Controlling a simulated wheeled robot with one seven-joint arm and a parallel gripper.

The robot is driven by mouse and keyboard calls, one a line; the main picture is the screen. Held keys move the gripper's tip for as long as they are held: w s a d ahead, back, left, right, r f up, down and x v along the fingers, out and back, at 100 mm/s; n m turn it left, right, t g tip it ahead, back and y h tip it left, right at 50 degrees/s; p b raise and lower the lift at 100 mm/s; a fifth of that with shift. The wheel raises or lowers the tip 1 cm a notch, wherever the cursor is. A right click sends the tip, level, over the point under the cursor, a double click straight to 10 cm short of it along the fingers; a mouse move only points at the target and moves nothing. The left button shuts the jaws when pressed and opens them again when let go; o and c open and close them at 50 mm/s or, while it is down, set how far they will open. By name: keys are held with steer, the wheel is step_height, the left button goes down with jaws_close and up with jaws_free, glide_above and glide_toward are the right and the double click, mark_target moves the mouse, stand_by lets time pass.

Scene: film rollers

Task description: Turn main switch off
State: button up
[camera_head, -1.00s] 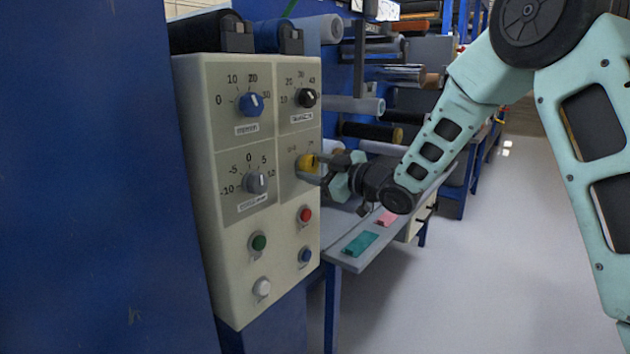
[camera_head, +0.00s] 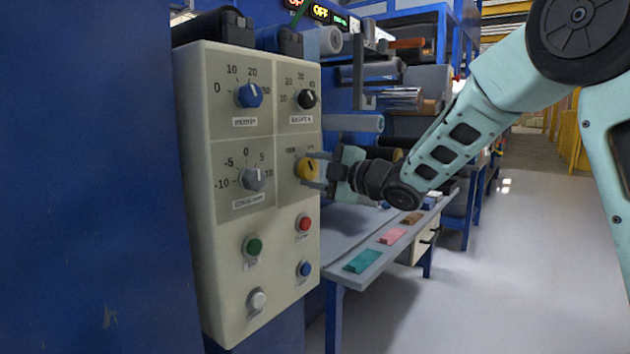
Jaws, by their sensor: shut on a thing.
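A pale control panel (camera_head: 225,205) stands at the left of the head view. Its yellow knob (camera_head: 306,169) sits on the right side, in the lower of two right-hand dial squares; its labels are partly hidden or too small to read. My gripper (camera_head: 312,170) reaches in from the right, with its fingers around the yellow knob, shut on it. I cannot tell which knob is the main switch from the labels.
Blue (camera_head: 249,95), black (camera_head: 307,98) and grey (camera_head: 252,179) knobs surround the yellow one. Green (camera_head: 252,246), red (camera_head: 304,223), blue (camera_head: 304,269) and white (camera_head: 257,300) buttons sit below. A shelf (camera_head: 350,283) with coloured blocks lies behind right. The floor at right is clear.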

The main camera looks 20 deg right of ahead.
steer(key=shift+f+n, duration=0.1)
steer(key=shift+n, duration=0.2)
steer(key=o, duration=1)
steer(key=p+v, duration=0.2)
steer(key=v, duration=1.5)
steer(key=shift+s+d, duration=0.15)
steer(key=shift+s, duration=0.05)
